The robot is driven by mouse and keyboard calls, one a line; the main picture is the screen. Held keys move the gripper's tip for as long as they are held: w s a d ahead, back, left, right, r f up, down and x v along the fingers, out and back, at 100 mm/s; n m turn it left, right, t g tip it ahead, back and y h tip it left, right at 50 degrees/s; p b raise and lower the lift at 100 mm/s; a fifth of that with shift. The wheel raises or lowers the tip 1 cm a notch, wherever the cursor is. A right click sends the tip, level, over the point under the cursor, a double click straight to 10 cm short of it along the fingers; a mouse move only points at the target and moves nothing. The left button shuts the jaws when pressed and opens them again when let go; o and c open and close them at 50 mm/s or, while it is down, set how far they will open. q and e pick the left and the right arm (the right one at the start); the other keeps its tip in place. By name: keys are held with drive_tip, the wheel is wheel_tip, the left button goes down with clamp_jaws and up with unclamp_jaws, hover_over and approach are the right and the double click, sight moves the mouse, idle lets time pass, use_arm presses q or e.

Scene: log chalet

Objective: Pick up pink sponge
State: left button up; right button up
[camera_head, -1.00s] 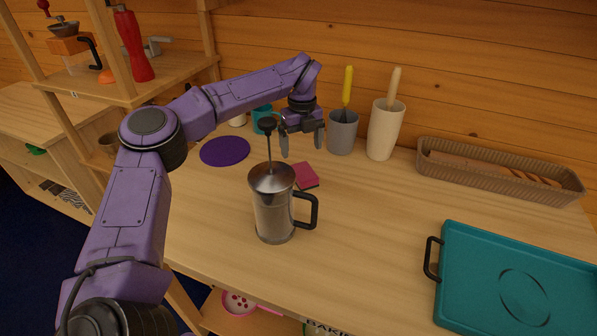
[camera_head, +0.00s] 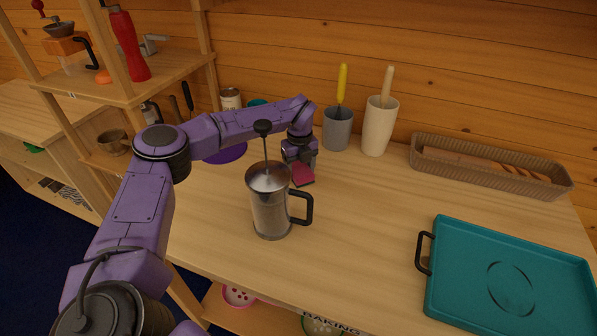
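The pink sponge (camera_head: 302,177) lies on the wooden counter, just behind and to the right of the steel French press (camera_head: 269,205). My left gripper (camera_head: 301,165) is low over the sponge, pointing down, and covers part of it. Its fingertips are small and partly hidden against the sponge, so I cannot tell whether they are closed on it. The sponge appears to rest on the counter. My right gripper is not in view.
The French press stands close in front of my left gripper. A grey cup (camera_head: 338,130) and a white cup (camera_head: 378,128) with utensils stand behind. A teal tray (camera_head: 445,290) and a brown basket (camera_head: 480,172) are at right. The counter between press and tray is clear.

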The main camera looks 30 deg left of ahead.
sight(300, 168)
use_arm(q)
drive_tip(key=shift+c, duration=0.5)
drive_tip(key=shift+r, duration=0.25)
wheel_tip(300, 168, up, 9)
drive_tip(key=shift+f+b, duration=0.15)
drive_tip(key=shift+b, duration=0.95)
drive_tip(key=shift+r, duration=0.4)
